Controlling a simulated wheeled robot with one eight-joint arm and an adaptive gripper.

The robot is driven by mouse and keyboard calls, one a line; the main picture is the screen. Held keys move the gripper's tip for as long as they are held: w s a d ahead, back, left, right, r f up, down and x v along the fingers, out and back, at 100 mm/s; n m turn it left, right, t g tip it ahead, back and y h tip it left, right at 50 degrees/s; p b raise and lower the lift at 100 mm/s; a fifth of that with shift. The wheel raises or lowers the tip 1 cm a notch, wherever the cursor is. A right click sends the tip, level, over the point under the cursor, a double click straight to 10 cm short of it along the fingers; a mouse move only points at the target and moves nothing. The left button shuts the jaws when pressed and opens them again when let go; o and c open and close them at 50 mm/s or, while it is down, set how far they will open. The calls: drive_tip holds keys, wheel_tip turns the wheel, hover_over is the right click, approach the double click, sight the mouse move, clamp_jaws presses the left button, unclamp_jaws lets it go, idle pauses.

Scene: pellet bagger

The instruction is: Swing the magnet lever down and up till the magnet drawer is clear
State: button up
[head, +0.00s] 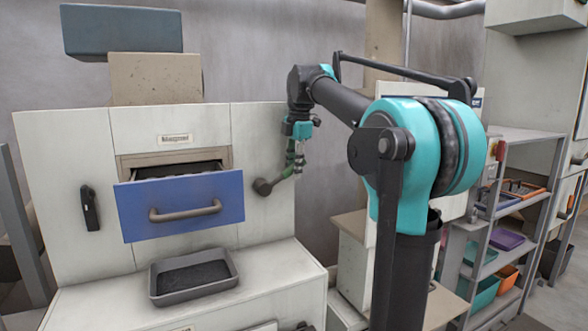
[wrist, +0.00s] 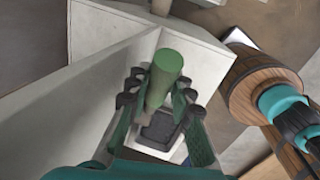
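The magnet drawer (head: 182,203) has a blue front with a grey bar handle and stands pulled out of the pale machine. Its inside shows dark, and I cannot make out what lies there. The magnet lever (head: 264,187) is on the machine's right side, with a dark round pivot and an arm slanting up to the right. Its green grip (wrist: 164,75) shows in the wrist view between the fingers of my gripper (wrist: 160,84). My gripper (head: 296,160) reaches down from above and is shut on this grip. The fingers partly hide the lever's end in the head view.
A grey tray (head: 194,291) with dark grit stands on the ledge below the drawer. A black latch handle (head: 90,208) is on the machine's left panel. A shelf rack (head: 510,190) with coloured bins stands at right. Open space lies beside the machine's right side.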

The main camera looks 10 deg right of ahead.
clamp_jaws()
drive_tip(key=shift+r, duration=0.1)
drive_tip(key=shift+s+a+r+t+h, duration=0.15)
drive_tip(key=shift+a+r+t+h, duration=0.15)
drive_tip(key=shift+a+r+h, duration=0.5)
drive_tip(key=a+r+h, duration=0.1)
drive_tip(key=h, duration=0.1)
drive_tip(key=s+a+r+t+h, duration=0.1)
drive_tip(key=a+h, duration=0.1)
drive_tip(key=shift+r+n+h, duration=0.2)
drive_tip(key=shift+n+h, duration=0.1)
drive_tip(key=shift+s+a+r+t+h, duration=0.2)
drive_tip(key=shift+a+t+h, duration=0.15)
drive_tip(key=shift+a+h, duration=0.3)
drive_tip(key=shift+s+a+r+t+h, duration=0.2)
drive_tip(key=shift+a+t+h, duration=0.1)
drive_tip(key=shift+a+h, duration=0.35)
drive_tip(key=shift+s+a+r+t+h, duration=0.2)
drive_tip(key=shift+a+t+h, duration=0.15)
drive_tip(key=shift+a+h, duration=0.25)
drive_tip(key=shift+d, duration=0.1)
